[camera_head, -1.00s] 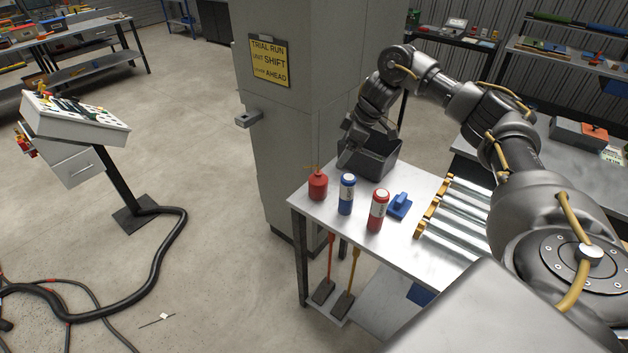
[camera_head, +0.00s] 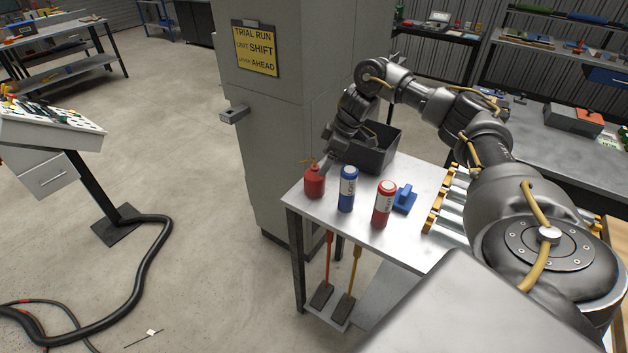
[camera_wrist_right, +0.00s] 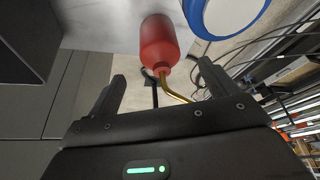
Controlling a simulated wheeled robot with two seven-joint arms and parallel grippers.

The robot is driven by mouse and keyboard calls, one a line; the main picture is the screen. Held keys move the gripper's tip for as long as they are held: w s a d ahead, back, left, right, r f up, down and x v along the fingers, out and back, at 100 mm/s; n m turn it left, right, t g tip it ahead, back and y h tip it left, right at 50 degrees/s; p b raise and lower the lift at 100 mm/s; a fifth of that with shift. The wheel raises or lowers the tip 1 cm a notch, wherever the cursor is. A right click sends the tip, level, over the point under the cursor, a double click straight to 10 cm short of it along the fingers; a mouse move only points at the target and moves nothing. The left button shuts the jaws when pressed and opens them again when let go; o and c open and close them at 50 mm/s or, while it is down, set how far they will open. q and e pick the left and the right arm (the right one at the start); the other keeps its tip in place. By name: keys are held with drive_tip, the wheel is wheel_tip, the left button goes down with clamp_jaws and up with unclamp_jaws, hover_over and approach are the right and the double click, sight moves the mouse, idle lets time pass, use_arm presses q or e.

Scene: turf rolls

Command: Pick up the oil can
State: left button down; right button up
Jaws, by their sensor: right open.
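The red oil can (camera_head: 314,183) with its thin brass spout stands upright at the left corner of the metal table (camera_head: 402,238). My right gripper (camera_head: 326,162) is just above and behind the can, its fingers pointing down toward it. In the right wrist view the oil can (camera_wrist_right: 159,42) lies ahead, between the lines of the two open fingers (camera_wrist_right: 160,92). The spout points back toward the gripper. Nothing is held, and I see no clear contact. My left gripper is not in view.
A blue bottle (camera_head: 347,190) stands close right of the can, with a red bottle (camera_head: 382,205) and a blue block-like tool (camera_head: 404,199) beyond. A dark bin (camera_head: 374,150) sits behind the gripper. A grey cabinet (camera_head: 280,120) rises behind the table's left end.

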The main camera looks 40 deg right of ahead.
sight(311, 175)
drive_tip(key=shift+x, duration=1.25)
drive_tip(key=shift+w+a+f+p, duration=0.1)
drive_tip(key=shift+w+a+p, duration=0.05)
drive_tip(key=shift+p, duration=0.25)
drive_tip(key=p+x, duration=0.1)
drive_tip(key=x, duration=0.3)
drive_tip(key=shift+f+p, duration=0.35)
drive_tip(key=shift+f, duration=0.1)
drive_tip(key=shift+r, duration=0.1)
drive_tip(key=shift+c, duration=1.1)
drive_tip(key=c, duration=1.2)
drive_tip(key=shift+o, duration=0.2)
drive_tip(key=shift+r, duration=0.1)
